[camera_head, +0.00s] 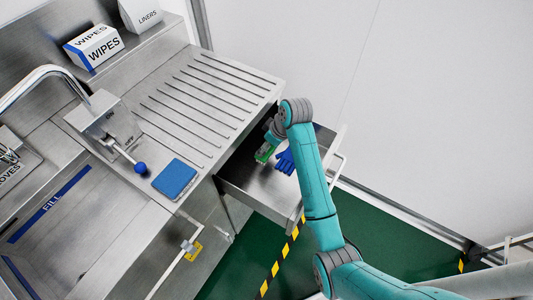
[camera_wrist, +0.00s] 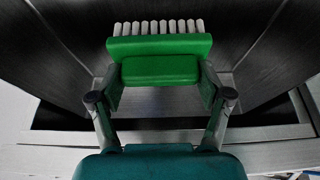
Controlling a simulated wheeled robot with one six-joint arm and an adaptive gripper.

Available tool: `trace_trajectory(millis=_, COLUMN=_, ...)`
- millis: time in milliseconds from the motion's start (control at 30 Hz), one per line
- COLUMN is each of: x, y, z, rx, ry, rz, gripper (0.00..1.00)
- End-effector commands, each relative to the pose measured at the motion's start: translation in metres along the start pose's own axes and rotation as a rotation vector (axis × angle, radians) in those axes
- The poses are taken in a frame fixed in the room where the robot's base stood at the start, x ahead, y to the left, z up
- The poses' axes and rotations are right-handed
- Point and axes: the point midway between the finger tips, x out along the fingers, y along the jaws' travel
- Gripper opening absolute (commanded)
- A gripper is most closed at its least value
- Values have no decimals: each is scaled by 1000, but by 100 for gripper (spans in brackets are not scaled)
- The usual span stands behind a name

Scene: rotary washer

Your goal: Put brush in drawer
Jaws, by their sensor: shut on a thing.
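The brush has a green body and pale bristles; in the wrist view the brush (camera_wrist: 160,48) sits between the fingers of my gripper (camera_wrist: 160,85), which is shut on it. In the head view a part of the green brush (camera_head: 264,154) shows beside my wrist, over the open drawer (camera_head: 243,184). The drawer is pulled out from under the drainboard, with metal walls around it. Most of my gripper is hidden behind my arm in the head view. I cannot tell whether the brush touches the drawer floor.
A blue glove-like item (camera_head: 285,161) lies in the drawer next to the brush. A ribbed drainboard (camera_head: 205,100) is at left, with a blue sponge (camera_head: 174,179) near its edge.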

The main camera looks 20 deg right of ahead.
Motion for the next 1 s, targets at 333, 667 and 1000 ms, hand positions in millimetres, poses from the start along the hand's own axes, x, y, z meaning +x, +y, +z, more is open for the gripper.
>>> trace_trajectory(millis=333, x=28, y=0, z=12, rx=0, ry=0, rz=0, gripper=42)
trace_trajectory(millis=667, x=51, y=1, z=21, rx=0, ry=2, rz=2, gripper=42)
trace_trajectory(millis=1000, x=54, y=0, z=22, rx=0, ry=1, rz=1, gripper=100)
